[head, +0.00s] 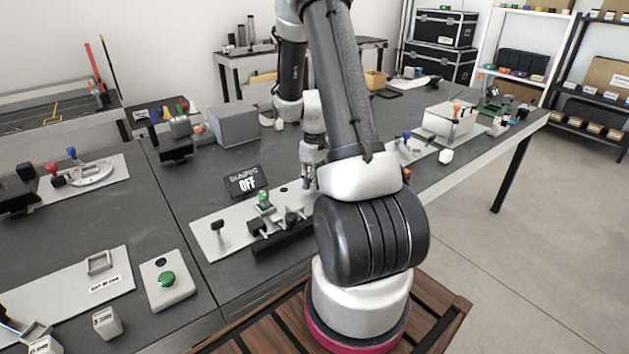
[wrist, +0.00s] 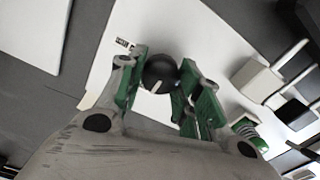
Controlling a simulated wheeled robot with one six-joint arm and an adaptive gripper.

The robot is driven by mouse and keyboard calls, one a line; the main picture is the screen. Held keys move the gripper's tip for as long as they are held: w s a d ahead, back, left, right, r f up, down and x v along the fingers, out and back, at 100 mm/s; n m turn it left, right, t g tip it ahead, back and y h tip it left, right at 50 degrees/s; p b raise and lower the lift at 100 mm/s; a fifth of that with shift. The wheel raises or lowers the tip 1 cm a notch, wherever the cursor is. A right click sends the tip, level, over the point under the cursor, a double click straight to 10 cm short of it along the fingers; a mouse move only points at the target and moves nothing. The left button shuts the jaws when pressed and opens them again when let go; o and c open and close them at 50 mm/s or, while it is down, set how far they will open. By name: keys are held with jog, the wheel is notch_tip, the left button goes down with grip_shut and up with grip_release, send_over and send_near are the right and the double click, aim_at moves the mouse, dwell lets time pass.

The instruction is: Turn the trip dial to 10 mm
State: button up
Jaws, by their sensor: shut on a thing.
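The trip dial (wrist: 160,68) is a round black knob with a white pointer line, on a white plate (wrist: 100,75) in the wrist view. The pointer line shows on its lower part, slanting toward the lower left of that picture. My gripper (wrist: 163,62) has its green fingers on both sides of the knob and is shut on it. In the head view my gripper (head: 311,172) points down at the right part of the light plate, and I cannot make out the dial there. A small label (wrist: 122,43) lies beside the dial; its text is too small to read.
A green spring part (wrist: 247,130) and pale blocks (wrist: 257,80) sit to the right in the wrist view.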

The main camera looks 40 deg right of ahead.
jog(key=shift+m, duration=0.4)
jog(key=m, duration=0.3)
jog(key=shift+m, duration=0.3)
jog(key=shift+d+m, duration=0.1)
jog(key=shift+m, duration=2.1)
jog(key=o, duration=1)
jog(key=shift+o, duration=0.2)
jog(key=shift+r, duration=0.1)
